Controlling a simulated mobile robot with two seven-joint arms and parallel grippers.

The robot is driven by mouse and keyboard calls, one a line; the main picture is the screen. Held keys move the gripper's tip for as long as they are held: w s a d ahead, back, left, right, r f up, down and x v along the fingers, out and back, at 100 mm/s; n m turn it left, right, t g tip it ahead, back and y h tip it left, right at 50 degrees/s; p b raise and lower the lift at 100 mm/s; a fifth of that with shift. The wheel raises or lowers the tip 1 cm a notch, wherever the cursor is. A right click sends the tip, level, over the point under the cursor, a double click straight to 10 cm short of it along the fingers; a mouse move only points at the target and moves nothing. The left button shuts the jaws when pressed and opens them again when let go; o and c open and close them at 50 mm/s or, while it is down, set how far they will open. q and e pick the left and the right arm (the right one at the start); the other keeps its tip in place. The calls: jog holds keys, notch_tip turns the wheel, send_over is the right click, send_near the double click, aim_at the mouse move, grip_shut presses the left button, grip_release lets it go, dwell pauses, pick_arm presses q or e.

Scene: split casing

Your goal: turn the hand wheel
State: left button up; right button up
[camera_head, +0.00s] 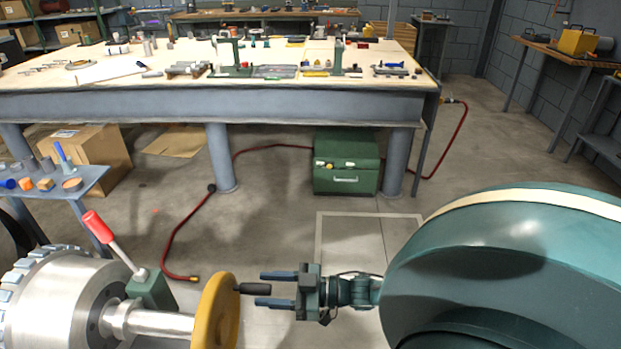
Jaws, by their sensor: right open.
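The yellow hand wheel (216,312) stands at the lower middle, seen nearly edge-on, on the end of a silver shaft (158,323). A dark handle (252,288) sticks out from its face to the right. My right gripper (268,289) points left at the wheel. Its two blue fingers are apart, one beyond the handle and one on the near side. The handle's tip lies about level with the fingertips; I cannot tell whether either finger touches it. The lower part of the wheel is cut off by the frame. My left gripper is not in view.
A silver toothed drum (55,300) and a red-knobbed lever (98,227) stand left of the wheel. A small blue side table (90,182) is at the left. A large workbench (120,104) with a green box (345,180) under it stands behind. A red hose (180,232) crosses the floor.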

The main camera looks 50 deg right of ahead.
jog(key=v, duration=0.9)
jog(key=shift+s+d, duration=0.2)
